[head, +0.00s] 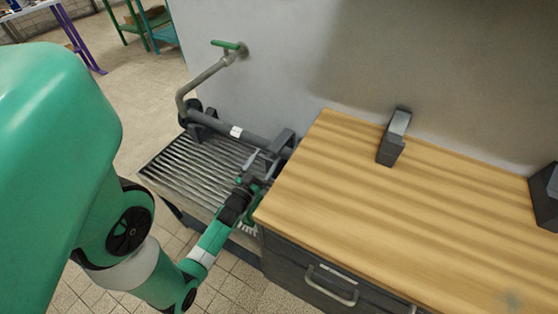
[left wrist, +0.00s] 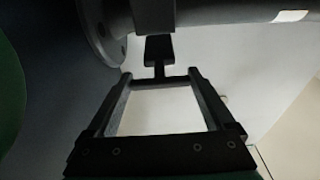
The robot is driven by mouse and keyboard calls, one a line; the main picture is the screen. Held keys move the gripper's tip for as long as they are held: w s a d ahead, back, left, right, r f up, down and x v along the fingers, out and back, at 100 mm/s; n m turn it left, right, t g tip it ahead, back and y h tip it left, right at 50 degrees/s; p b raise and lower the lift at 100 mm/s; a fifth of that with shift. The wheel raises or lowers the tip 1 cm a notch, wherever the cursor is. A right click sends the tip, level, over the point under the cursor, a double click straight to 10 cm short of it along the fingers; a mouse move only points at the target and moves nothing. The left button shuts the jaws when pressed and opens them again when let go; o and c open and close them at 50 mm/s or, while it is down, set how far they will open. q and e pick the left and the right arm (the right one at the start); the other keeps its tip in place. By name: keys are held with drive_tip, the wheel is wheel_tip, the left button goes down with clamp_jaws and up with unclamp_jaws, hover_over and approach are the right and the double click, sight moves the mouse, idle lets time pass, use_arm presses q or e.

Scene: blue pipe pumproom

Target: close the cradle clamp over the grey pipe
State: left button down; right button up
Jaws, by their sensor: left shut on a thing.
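The grey pipe (head: 250,137) runs along the wall above a slatted grate, with a white band on it; it also crosses the top of the left wrist view (left wrist: 235,10). A dark cradle clamp (head: 281,143) stands at the pipe's right end, beside the wooden counter. My left gripper (head: 258,170) is just in front of it. In the left wrist view, its two fingers (left wrist: 160,82) are shut on a dark crossbar, apparently the clamp's handle (left wrist: 158,48), whose stem reaches up toward the pipe. Whether the clamp's top lies over the pipe is unclear. My right gripper is out of view.
A second dark support (head: 200,126) holds the pipe's left end. A bent pipe rises to a green valve handle (head: 229,45). The slatted grate (head: 195,173) lies below. The wooden counter (head: 400,210) fills the right, with a grey block (head: 393,138) on it.

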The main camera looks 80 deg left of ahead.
use_arm(q)
drive_tip(key=shift+f, duration=0.1)
unclamp_jaws()
drive_tip(key=p+v, duration=0.3)
drive_tip(key=v, duration=0.8)
drive_tip(key=shift+d, duration=0.3)
